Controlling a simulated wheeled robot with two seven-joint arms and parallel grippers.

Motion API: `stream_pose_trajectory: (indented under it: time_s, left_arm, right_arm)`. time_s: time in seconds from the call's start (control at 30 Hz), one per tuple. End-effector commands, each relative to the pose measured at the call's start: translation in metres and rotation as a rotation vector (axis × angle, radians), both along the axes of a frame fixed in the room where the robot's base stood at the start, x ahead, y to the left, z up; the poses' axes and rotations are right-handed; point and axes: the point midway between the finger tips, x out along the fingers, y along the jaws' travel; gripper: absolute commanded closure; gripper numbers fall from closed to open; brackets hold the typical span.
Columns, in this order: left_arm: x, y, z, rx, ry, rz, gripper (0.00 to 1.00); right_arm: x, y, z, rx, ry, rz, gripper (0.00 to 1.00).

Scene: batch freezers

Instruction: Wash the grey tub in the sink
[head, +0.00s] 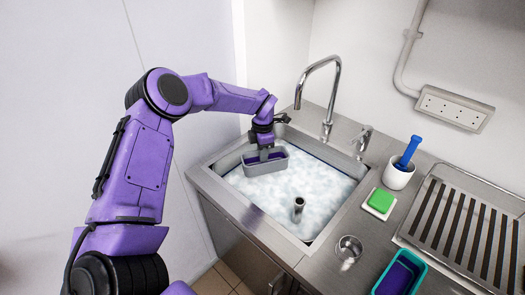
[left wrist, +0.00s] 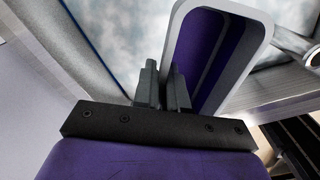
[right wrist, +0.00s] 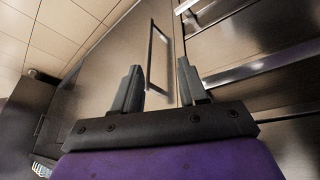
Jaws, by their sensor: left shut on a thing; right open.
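The grey tub (head: 267,168) hangs over the back left part of the sink (head: 226,164), just above or at the foamy water (head: 300,185). Purple shows inside the tub. The tub's underside is hidden in the head view. My right gripper (right wrist: 160,85) is open and empty, in front of steel cabinet fronts in the right wrist view.
The tap (head: 328,100) arches behind the sink, with a lever (head: 363,140) beside it. A green sponge (head: 380,199), a white pot (head: 397,178) with a blue-handled tool, a metal cup (head: 348,250) and a teal tub (head: 402,272) stand right of the sink. A standpipe (head: 298,206) rises from the water.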

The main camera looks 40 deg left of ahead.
Motion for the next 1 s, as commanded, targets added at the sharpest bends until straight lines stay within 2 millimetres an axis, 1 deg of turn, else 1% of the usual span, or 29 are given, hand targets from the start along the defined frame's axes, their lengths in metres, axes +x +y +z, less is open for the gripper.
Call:
stream_pose_trajectory:
  time_s: [0.03, 0.1, 1.0]
  left_arm:
    - [0.000, 0.000, -0.011, -0.001, 0.001, 0.001, 1.00]
    - [-0.001, 0.001, -0.020, -0.001, 0.001, 0.002, 1.00]
    - [-0.002, 0.002, -0.127, -0.001, 0.000, 0.004, 1.00]
  right_arm:
    - [0.000, 0.000, -0.010, 0.000, 0.000, 0.000, 0.57]
    - [0.000, 0.000, -0.016, 0.000, 0.000, 0.000, 0.57]
    - [0.000, 0.000, -0.102, 0.000, 0.000, 0.000, 0.57]
